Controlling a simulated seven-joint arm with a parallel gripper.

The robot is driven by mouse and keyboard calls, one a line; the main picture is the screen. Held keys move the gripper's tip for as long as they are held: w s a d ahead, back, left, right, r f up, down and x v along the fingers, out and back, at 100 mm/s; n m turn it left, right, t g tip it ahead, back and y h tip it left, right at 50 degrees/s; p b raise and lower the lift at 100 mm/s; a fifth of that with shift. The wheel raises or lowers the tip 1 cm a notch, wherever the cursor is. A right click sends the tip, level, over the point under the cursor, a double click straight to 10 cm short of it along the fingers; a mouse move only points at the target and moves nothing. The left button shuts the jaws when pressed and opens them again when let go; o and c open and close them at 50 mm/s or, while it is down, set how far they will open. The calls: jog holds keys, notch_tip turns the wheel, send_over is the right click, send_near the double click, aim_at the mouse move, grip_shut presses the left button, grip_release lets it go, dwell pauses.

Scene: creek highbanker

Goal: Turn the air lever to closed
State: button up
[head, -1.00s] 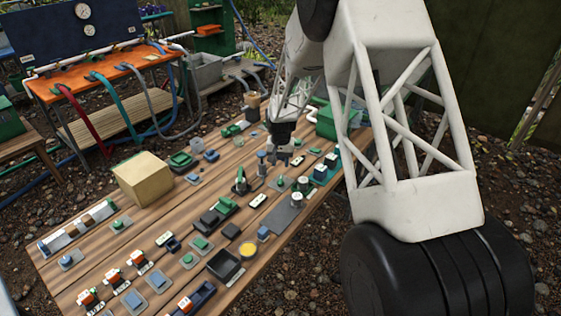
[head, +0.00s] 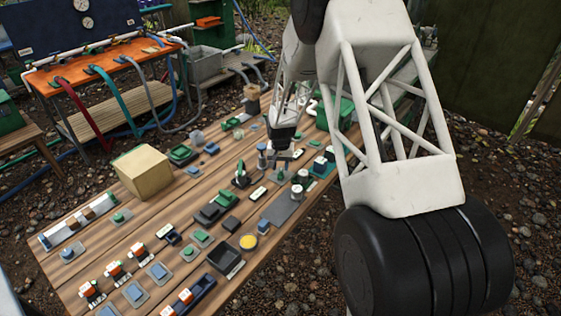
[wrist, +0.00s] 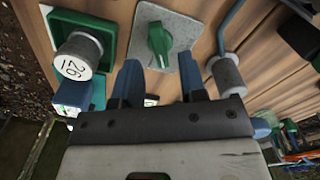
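A green lever (wrist: 158,42) stands on a grey plate (wrist: 182,28) on the wooden table in the wrist view. I cannot read a label that names it as the air lever. My gripper (wrist: 158,75) is open, with two blue fingers apart and nothing held between them. The lever lies just beyond the fingertips, roughly in line with the gap. In the head view, my gripper (head: 283,154) is low over the right half of the table, and I cannot make out the lever beneath it.
In the wrist view, a white numbered cylinder (wrist: 73,66) on a green base stands left of the fingers. A grey cylinder (wrist: 226,76) on a bent rod is close on the right. The table (head: 110,238) is crowded with small fixtures and a tan box (head: 142,172).

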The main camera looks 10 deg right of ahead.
aim_at(280, 172)
jog(key=shift+f, duration=1.7)
jog(key=c, duration=0.4)
jog(key=shift+n, duration=0.3)
jog(key=shift+c, duration=0.2)
jog(key=n, duration=0.5)
jog(key=shift+n, duration=0.3)
